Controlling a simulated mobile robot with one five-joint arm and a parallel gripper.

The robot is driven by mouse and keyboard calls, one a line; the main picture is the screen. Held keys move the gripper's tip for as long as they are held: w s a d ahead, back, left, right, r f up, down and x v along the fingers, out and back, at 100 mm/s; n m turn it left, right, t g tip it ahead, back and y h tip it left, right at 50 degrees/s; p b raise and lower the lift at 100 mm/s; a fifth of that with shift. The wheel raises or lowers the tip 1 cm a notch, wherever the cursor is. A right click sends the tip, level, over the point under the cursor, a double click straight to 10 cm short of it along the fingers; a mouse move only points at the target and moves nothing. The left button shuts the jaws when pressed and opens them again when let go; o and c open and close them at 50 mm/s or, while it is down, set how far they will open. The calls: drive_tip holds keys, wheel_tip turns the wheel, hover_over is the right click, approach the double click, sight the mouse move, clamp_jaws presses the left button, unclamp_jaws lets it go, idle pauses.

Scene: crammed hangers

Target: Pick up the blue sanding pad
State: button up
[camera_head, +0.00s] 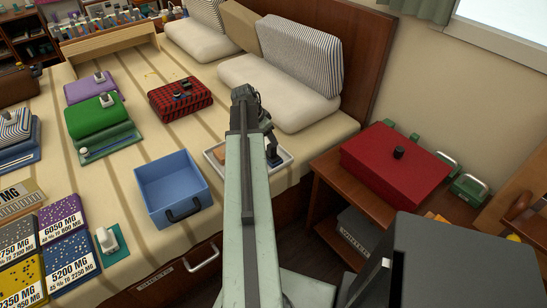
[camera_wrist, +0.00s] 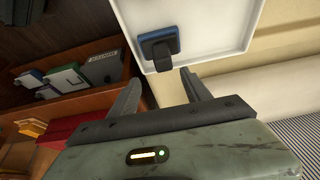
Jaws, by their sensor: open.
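The blue sanding pad (camera_wrist: 173,44) lies in a white tray (camera_wrist: 215,40) in the wrist view. It is a small dark blue block with a black grip on top. My gripper (camera_wrist: 160,80) is open and empty, its two dark fingers apart and pointing toward the pad. The pad appears just beyond the fingertips, roughly in line with the gap between them.
A blue bin (camera_head: 172,188) and a red checked case (camera_head: 180,98) stand left on the bed. A red box (camera_head: 395,163) sits on the wooden side table to the right. Pillows (camera_head: 300,52) lie behind.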

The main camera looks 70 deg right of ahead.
sight(272, 147)
drive_tip(key=b+x, duration=0.5)
drive_tip(key=w+b+x, duration=0.1)
drive_tip(key=b+x, duration=0.1)
drive_tip(key=x, duration=0.1)
drive_tip(key=shift+f, duration=0.15)
clamp_jaws()
drive_tip(key=shift+r, duration=0.25)
idle(1.0)
